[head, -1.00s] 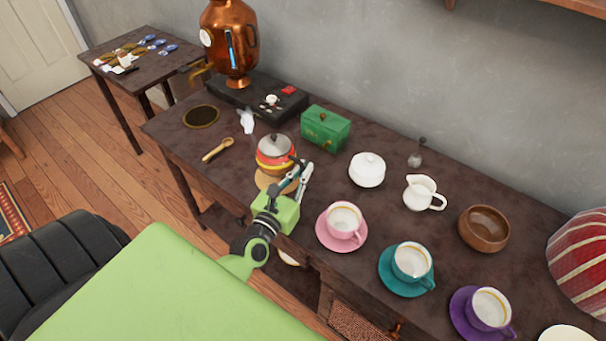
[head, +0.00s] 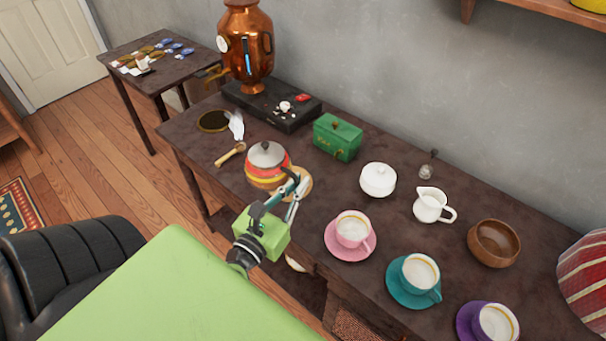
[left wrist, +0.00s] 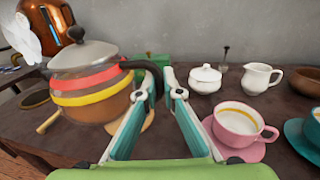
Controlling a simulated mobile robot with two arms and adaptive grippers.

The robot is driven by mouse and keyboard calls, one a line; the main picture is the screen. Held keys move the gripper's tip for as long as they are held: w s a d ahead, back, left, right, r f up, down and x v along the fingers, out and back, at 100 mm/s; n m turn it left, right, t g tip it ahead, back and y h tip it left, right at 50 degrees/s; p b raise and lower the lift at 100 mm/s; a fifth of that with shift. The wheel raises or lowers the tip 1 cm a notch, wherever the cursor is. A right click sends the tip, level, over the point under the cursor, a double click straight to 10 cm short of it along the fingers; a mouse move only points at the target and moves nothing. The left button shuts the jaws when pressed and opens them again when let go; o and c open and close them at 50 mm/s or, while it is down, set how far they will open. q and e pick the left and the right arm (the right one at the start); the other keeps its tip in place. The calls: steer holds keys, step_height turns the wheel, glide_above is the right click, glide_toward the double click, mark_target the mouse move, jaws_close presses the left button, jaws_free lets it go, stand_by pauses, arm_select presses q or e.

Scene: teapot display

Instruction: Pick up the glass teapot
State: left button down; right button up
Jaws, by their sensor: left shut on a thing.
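The glass teapot (head: 262,174) has a grey lid, red and yellow bands and amber liquid inside. It also shows at the left of the left wrist view (left wrist: 88,82), with its dark handle toward my gripper. My left gripper (head: 296,180) is shut on the handle; in the left wrist view its fingertips (left wrist: 166,80) meet there. The teapot stands off to the left of a round tan coaster (head: 303,190) and appears raised above the table. Its underside is hidden in the head view. My right gripper is not in view.
On the dark table (head: 340,270) are a wooden spoon (head: 231,154), a green box (head: 337,138), a white sugar bowl (head: 378,180), a creamer (head: 431,205) and a pink cup (head: 352,229). A copper samovar (head: 246,50) stands behind. A white wispy shape (head: 236,125) shows near the teapot.

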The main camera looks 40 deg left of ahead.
arm_select(q)
steer(key=shift+s+d+r+b, duration=0.15)
steer(key=shift+s+r, duration=0.25)
steer(key=shift+s, duration=0.3)
steer(key=shift+s+d+r+b, duration=0.1)
steer(key=shift+s+r, duration=0.25)
steer(key=shift+s, duration=0.35)
steer(key=shift+s+d+r+b, duration=0.15)
steer(key=shift+s+r, duration=0.25)
steer(key=shift+s, duration=0.3)
steer(key=shift+s, duration=0.1)
